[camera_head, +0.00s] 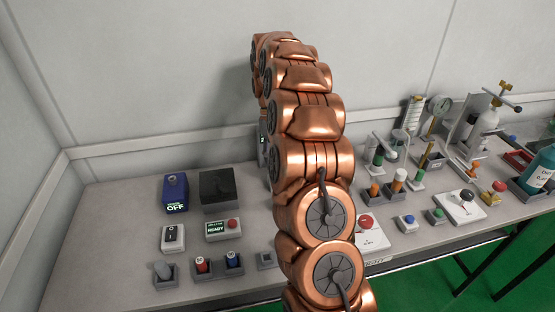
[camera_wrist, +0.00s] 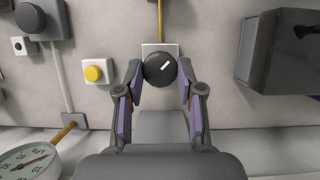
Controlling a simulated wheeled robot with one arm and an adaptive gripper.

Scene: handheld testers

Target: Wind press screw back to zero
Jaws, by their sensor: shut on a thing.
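In the wrist view a dark round knob (camera_wrist: 159,67) with a white mark sits on a white square plate (camera_wrist: 160,48). The mark slants up to the right. My gripper (camera_wrist: 161,75) has its two fingers on either side of the knob, closed on its edges. I cannot tell from its look whether this knob is the press screw. A round dial gauge (camera_wrist: 26,162) is at the lower left, cut off by the frame. In the head view my arm hides the gripper and the knob; a device with a cross handle on top (camera_head: 489,115) stands on the right.
A yellow button (camera_wrist: 95,72) is left of the knob and a dark grey box (camera_wrist: 279,50) is to its right. In the head view, the bench (camera_head: 105,240) holds a blue tester (camera_head: 175,192), a black box (camera_head: 217,188) and several small controls. Free room is at the bench's left.

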